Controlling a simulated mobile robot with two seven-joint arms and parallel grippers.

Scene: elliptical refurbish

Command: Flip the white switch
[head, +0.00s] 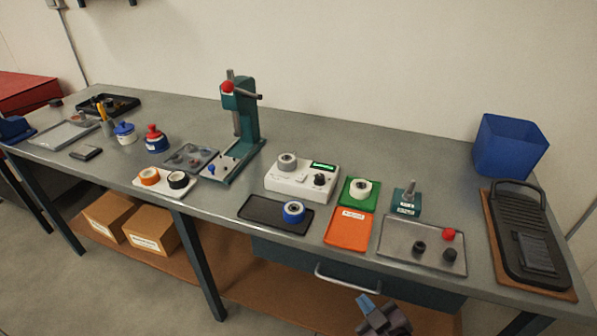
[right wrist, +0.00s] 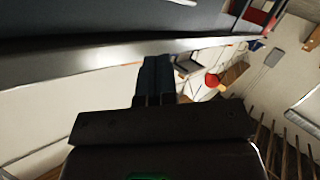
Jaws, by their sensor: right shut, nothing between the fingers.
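A white box-shaped device (head: 280,184) stands near the middle of the workbench. It has a small green display (head: 323,166), a black knob (head: 319,179) and a grey ring (head: 287,162) at its top left. A white switch on it is too small to make out for certain. My right gripper (head: 367,302) is at the bottom of the head view, in front of the bench and its drawer handle, well apart from the device. In the right wrist view its fingers (right wrist: 154,78) are together and empty, near the bench's edge. My left gripper is out of view.
The bench (head: 330,130) holds a green press (head: 244,125), a black tray (head: 261,212) with a blue roll, green (head: 366,200) and orange (head: 347,230) plates, and a grey tray (head: 398,252). A drawer handle (head: 347,284) sticks out in front. A blue bin (head: 510,146) stands at the right.

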